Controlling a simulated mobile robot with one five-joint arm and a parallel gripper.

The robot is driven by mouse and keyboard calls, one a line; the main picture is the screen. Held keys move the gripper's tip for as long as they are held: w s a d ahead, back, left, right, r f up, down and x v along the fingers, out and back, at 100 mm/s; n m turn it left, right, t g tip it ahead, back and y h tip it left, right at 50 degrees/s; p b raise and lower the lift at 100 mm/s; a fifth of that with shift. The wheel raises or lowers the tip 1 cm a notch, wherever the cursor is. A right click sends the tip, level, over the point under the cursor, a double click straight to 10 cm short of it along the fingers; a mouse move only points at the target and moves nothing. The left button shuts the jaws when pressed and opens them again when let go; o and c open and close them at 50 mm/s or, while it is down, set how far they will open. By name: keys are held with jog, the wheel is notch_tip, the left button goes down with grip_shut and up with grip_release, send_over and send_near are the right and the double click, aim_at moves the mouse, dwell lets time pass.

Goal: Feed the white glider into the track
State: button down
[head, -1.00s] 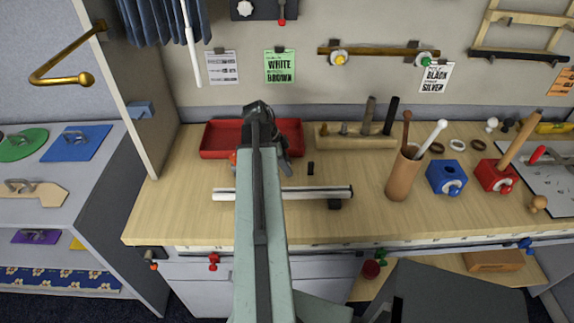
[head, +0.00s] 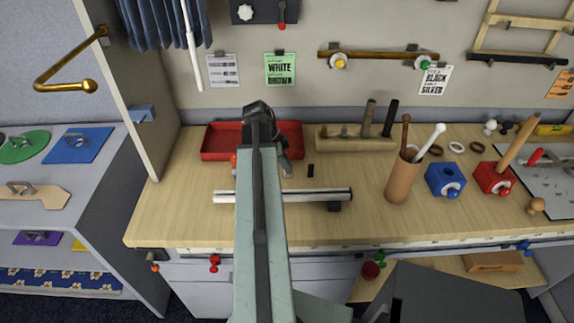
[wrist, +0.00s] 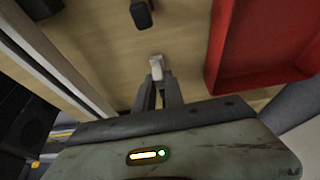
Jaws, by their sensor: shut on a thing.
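My gripper (wrist: 162,90) is shut on the white glider (wrist: 156,66), a small pale piece at its fingertips in the wrist view. In the head view my arm hides the glider. The track, a long pale rail with a dark lengthwise strip (head: 320,195), lies across the front of the table. My arm covers part of it. In the wrist view a long rail-like strip (wrist: 65,65) runs diagonally on the left, apart from the glider.
A red tray (head: 215,153) sits behind my gripper and shows at the right of the wrist view (wrist: 217,45). A small black block (head: 311,171) lies behind the track. A cup of rods (head: 401,180) and a blue block (head: 438,178) stand to the right.

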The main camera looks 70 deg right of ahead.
jog(key=shift+r, duration=0.1)
notch_tip(320, 180, up, 7)
jog(key=p, duration=0.7)
jog(key=shift+s, duration=0.15)
dwell(0.4)
